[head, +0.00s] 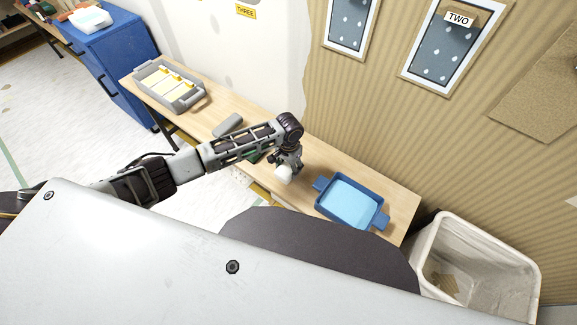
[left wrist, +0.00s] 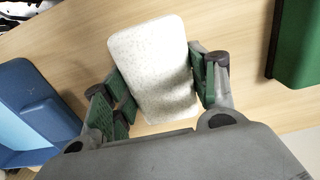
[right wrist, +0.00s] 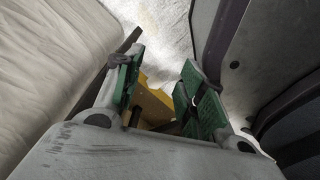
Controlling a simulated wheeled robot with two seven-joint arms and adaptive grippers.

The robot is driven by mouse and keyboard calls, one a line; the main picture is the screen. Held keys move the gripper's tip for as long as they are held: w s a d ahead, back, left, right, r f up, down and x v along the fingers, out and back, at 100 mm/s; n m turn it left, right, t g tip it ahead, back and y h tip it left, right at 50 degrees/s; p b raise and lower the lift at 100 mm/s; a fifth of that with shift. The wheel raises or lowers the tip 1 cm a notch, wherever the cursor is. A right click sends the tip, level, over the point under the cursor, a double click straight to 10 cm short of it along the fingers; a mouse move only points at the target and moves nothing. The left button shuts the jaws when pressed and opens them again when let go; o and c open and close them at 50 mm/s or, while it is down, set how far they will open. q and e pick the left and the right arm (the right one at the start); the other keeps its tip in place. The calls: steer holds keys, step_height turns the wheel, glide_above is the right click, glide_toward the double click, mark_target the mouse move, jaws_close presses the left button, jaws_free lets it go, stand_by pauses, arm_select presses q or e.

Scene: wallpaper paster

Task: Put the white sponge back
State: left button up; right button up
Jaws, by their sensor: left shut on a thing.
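The white sponge (head: 283,174) is held by my left gripper (head: 287,160) over the wooden table (head: 388,182). In the left wrist view the sponge (left wrist: 152,65) sits between the green finger pads of the left gripper (left wrist: 160,85), with the tabletop beneath it. The blue tray (head: 331,211), with light blue inside, stands on the table just right of the sponge. The tray also shows at the left edge of the left wrist view (left wrist: 35,105). My right gripper (right wrist: 158,85) is open, its fingers apart, with nothing seen gripped.
A grey tray (head: 198,99) with yellow-and-white items stands at the table's far left end. A grey object (head: 228,124) lies behind my left arm. A green object (left wrist: 297,45) is right of the sponge. A lined bin (head: 478,270) stands right of the table. A yellow thing (right wrist: 155,103) lies beyond my right fingers.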

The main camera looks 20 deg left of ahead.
arm_select(q)
steer(key=shift+f, duration=0.15)
steer(key=o, duration=1)
steer(key=shift+o, duration=0.3)
arm_select(e)
steer(key=shift+w+d+r, duration=0.1)
steer(key=shift+w+d, duration=0.05)
steer(key=shift+w, duration=0.25)
